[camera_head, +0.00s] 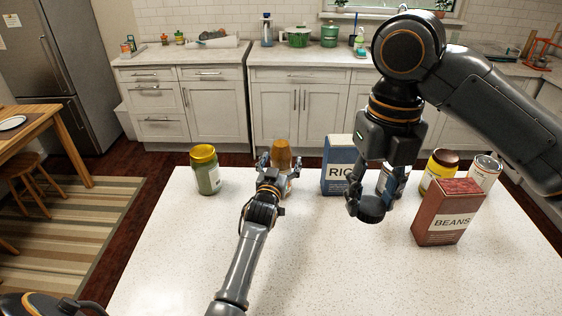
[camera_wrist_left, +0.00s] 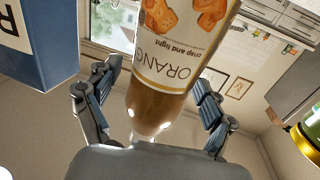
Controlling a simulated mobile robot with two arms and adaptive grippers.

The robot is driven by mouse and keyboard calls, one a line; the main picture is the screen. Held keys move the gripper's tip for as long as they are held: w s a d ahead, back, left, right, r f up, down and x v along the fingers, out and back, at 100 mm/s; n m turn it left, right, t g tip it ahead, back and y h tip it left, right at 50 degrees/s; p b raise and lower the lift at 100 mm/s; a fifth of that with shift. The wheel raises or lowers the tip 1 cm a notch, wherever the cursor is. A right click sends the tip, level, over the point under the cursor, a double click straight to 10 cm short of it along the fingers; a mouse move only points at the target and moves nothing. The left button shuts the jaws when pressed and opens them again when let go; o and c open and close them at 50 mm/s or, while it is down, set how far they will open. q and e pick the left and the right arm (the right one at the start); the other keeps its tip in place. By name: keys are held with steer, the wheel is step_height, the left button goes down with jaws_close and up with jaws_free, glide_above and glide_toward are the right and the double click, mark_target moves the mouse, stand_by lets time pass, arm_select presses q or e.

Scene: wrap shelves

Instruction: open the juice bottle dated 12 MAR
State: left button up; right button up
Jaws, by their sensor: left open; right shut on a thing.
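An orange juice bottle (camera_head: 282,157) with a brown-orange upper part stands near the far edge of the counter. In the left wrist view the bottle (camera_wrist_left: 178,55) appears upside down, its label reading "ORANG" and "crisp and light". My left gripper (camera_head: 277,166) is open, its fingers on either side of the bottle; the left wrist view shows gaps between the fingers (camera_wrist_left: 150,112) and the glass. My right gripper (camera_head: 370,200) points down, shut on a dark round thing (camera_head: 371,209) above the counter. No date is readable.
A green jar with yellow lid (camera_head: 207,172) stands left. A blue rice box (camera_head: 338,166), a partly hidden can (camera_head: 401,180), a yellow-labelled jar (camera_head: 439,168), another can (camera_head: 485,171) and a red beans box (camera_head: 446,213) stand right. The counter's front (camera_head: 330,270) is clear.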

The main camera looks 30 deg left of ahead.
arm_select(q)
steer(key=shift+r+p, duration=0.3)
steer(key=shift+r, duration=0.15)
arm_select(e)
steer(key=shift+r, duration=0.35)
step_height(320, 180, down, 2)
steer(key=shift+f+b, duration=0.1)
steer(key=shift+b, duration=0.9)
arm_select(q)
steer(key=v, duration=1.2)
steer(key=shift+f, duration=0.2)
steer(key=shift+s, duration=0.1)
